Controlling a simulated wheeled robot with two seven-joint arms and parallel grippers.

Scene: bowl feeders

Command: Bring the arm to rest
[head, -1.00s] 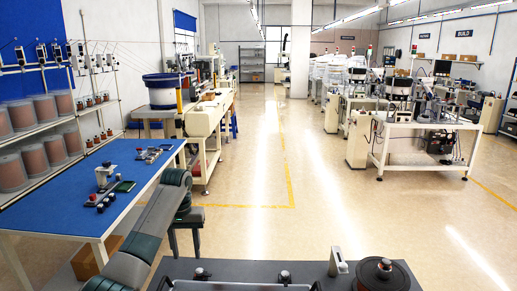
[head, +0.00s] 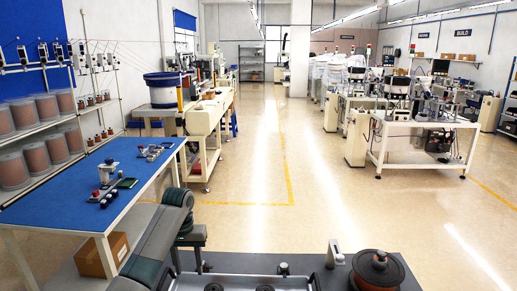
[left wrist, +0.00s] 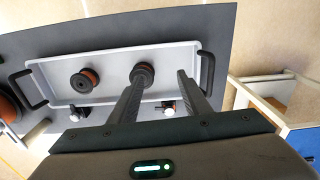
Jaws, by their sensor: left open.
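My left arm (head: 165,235) comes in from the lower left of the head view, bent, beside the blue-topped table. My left gripper (head: 187,262) points down near the left end of the grey tray (head: 230,283). In the left wrist view the gripper (left wrist: 162,78) has its two dark fingers spread apart with nothing between them, above the tray (left wrist: 110,60). One black spool (left wrist: 143,72) shows by the tip of one finger and is partly covered by it; whether they touch I cannot tell. My right gripper is not in view.
The blue-topped table (head: 60,195) is close on the left. The aisle floor (head: 260,190) is clear.

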